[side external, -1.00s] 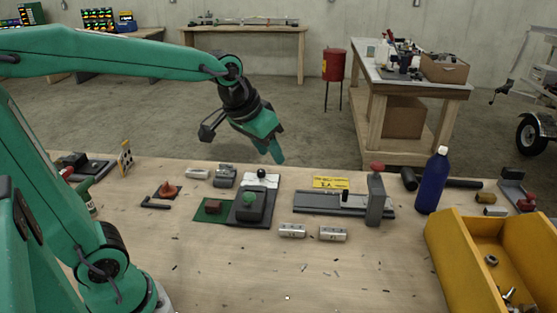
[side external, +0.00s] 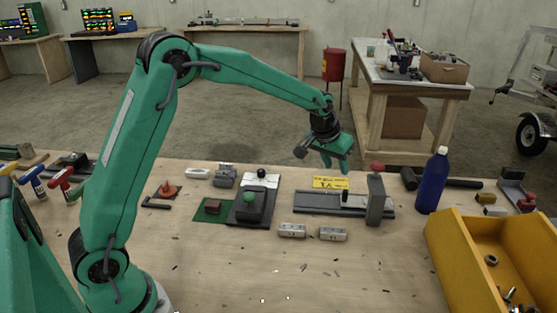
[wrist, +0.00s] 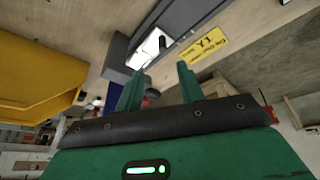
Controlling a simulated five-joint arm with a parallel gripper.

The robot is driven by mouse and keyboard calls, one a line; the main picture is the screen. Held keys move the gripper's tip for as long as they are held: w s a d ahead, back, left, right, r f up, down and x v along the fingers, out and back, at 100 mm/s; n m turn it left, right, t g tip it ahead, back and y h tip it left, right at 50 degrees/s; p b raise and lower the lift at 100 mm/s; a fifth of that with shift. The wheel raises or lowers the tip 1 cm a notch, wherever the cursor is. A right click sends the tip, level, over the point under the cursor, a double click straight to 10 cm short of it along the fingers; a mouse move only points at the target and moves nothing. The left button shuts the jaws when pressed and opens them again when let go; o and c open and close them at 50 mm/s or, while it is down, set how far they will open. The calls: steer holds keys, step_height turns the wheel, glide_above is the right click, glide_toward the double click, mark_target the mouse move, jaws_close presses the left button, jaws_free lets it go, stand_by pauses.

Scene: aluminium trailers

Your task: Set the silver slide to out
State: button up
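A long grey rail unit (side external: 310,208) lies on the bench right of centre. A flat silver slide (side external: 322,196) with a small upright black knob (side external: 345,195) sits in it. My gripper (side external: 338,168) is above and behind the rail, pointing down, empty and apart from the knob. Its two fingers (wrist: 158,82) are spread in the wrist view.
A yellow label (side external: 330,183) lies behind the rail. Two small silver blocks (side external: 292,230) lie in front. A dark unit with a green knob (side external: 250,199) stands left. A blue bottle (side external: 433,182) and yellow bin (side external: 455,250) are right. The front bench is mostly clear.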

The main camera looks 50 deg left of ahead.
glide_toward(346, 191)
steer(key=x, duration=0.3)
steer(key=shift+d+r, duration=0.2)
steer(key=shift+r, duration=0.1)
steer(key=shift+a+x, duration=0.15)
steer(key=shift+x, duration=1.8)
steer(key=shift+a+x, duration=0.15)
steer(key=shift+x, duration=1.8)
steer(key=shift+s, duration=0.1)
jaws_close()
